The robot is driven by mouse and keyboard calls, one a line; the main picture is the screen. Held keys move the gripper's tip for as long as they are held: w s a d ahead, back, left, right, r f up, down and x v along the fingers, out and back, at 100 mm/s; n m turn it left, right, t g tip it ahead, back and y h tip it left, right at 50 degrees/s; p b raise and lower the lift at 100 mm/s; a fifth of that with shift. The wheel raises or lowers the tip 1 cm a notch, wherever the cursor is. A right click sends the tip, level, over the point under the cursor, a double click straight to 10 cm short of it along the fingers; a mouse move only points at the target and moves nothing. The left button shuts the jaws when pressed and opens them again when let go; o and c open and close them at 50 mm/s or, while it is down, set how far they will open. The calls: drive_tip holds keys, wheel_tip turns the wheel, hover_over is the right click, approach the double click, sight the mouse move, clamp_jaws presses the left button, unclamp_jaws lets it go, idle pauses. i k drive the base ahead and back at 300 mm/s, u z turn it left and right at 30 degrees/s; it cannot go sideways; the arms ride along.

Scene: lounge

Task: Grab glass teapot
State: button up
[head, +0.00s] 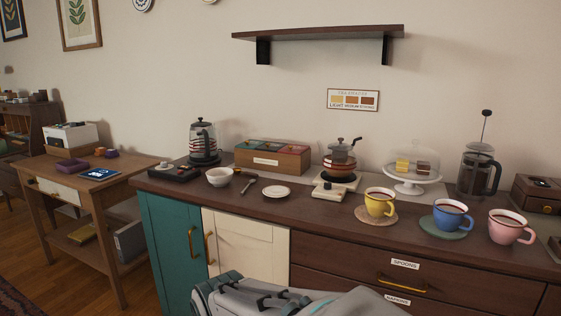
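A glass teapot (340,158) with brown contents and a dark handle or spout at its side stands toward the back of the long counter, right of centre in the head view. It appears to rest on a dark round base behind a small white device (328,191). A taller glass kettle (204,142) with a black handle stands at the counter's back left. My gripper is not in view; only grey parts of my own body show at the bottom edge.
The counter (305,205) also holds a wooden tea box (272,157), a white bowl (219,177), a small plate (277,192), a domed cake stand (412,170), yellow (380,202), blue (452,216) and pink (509,227) cups and a French press (479,170). A shelf (318,32) hangs above.

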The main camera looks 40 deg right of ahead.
sight(337, 164)
drive_tip(key=z, duration=1.55)
